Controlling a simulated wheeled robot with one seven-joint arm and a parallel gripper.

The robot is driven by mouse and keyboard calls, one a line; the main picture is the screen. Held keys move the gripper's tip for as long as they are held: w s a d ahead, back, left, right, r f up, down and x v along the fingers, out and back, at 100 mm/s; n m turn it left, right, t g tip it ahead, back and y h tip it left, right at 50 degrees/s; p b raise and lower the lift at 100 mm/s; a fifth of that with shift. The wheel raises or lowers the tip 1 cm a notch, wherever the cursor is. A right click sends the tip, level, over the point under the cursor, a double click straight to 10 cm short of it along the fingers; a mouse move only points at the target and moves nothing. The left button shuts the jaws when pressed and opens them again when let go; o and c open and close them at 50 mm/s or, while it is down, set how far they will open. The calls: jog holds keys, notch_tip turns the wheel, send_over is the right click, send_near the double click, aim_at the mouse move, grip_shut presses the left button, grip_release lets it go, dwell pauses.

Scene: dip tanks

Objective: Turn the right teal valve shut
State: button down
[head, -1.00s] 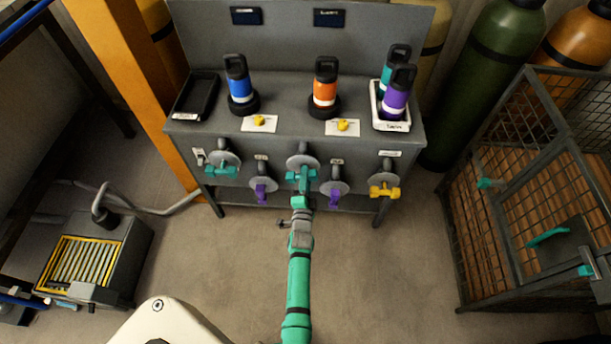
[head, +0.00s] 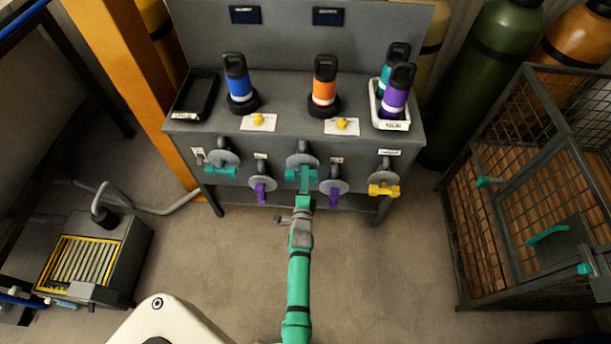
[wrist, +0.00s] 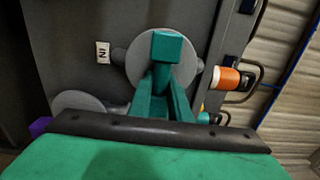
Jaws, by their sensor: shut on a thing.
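The right teal valve (head: 291,174) is at the middle of the bench front, a teal bar handle on a round grey plate. In the head view the bar lies about level. In the wrist view its teal block end (wrist: 167,45) stands out in front of the grey plate. My gripper (head: 304,180) reaches it from the front and is shut on the handle. Its teal fingers also show in the wrist view (wrist: 163,92). They hide part of the handle. The left teal valve (head: 221,172) is at the bench's left end, its bar about level.
Purple valves (head: 260,192) (head: 334,187) flank the held valve closely, and a yellow valve (head: 384,190) is further right. Bottles, including an orange one (head: 325,88), stand on the bench top. A wire cage (head: 530,220) stands at right. The floor before the bench is clear.

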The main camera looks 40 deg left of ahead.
jog(key=c, duration=1.6)
grip_release()
jog(key=shift+w+d, duration=0.15)
jog(key=shift+c, duration=0.2)
jog(key=v, duration=1)
jog(key=shift+s, duration=0.4)
jog(key=shift+d, duration=0.1)
